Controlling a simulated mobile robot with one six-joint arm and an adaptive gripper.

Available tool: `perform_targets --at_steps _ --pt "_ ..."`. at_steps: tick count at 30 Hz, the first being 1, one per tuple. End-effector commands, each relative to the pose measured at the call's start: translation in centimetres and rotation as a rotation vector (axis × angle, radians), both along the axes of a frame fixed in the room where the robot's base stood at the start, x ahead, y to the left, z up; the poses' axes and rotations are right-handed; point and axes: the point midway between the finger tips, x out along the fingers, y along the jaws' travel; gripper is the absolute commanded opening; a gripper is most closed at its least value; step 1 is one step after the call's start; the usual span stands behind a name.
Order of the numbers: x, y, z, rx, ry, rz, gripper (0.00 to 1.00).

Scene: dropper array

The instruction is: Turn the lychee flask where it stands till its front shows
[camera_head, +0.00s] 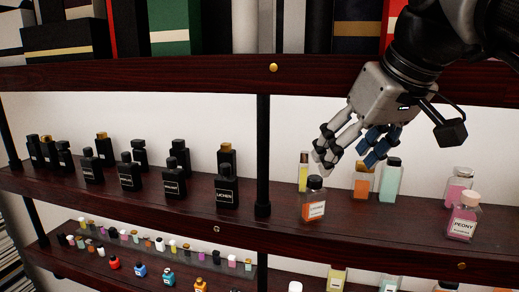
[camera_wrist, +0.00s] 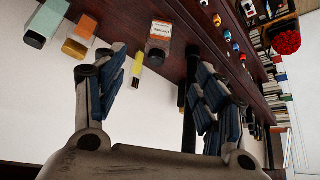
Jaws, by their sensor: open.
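A clear flask with orange liquid, a black cap and a white label (camera_head: 314,209) stands upright near the front of the middle shelf. It looks to be the lychee flask, though its label is too small to read surely. The label faces outward, turned somewhat to one side. The flask also shows in the wrist view (camera_wrist: 159,33), at the top between my fingers. My gripper (camera_head: 345,153) is open and empty, above and behind this flask, apart from it. In the wrist view its fingers (camera_wrist: 160,64) are spread wide.
A slim yellow bottle (camera_head: 303,172), an orange one (camera_head: 362,186) and a mint one (camera_head: 389,182) stand behind. A pink PEONY flask (camera_head: 463,222) stands right. A black post (camera_head: 263,155) and several black bottles (camera_head: 227,192) are left. The upper shelf (camera_head: 190,72) lies overhead.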

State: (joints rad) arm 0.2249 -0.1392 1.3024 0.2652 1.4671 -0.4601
Motion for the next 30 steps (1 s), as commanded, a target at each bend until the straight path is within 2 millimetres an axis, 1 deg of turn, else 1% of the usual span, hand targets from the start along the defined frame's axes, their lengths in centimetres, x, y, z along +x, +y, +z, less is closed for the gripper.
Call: perform_targets --at_steps 5,21,27,30 --pt "1.0 0.4 -2.0 0.001 0.007 0.003 0.64" --pt "6.5 1.9 -11.0 0.001 0.007 -0.001 0.64" --pt "8.1 2.3 -13.4 0.000 0.005 -0.001 0.64" --pt "8.6 2.4 -14.1 0.000 0.003 -0.002 0.64"
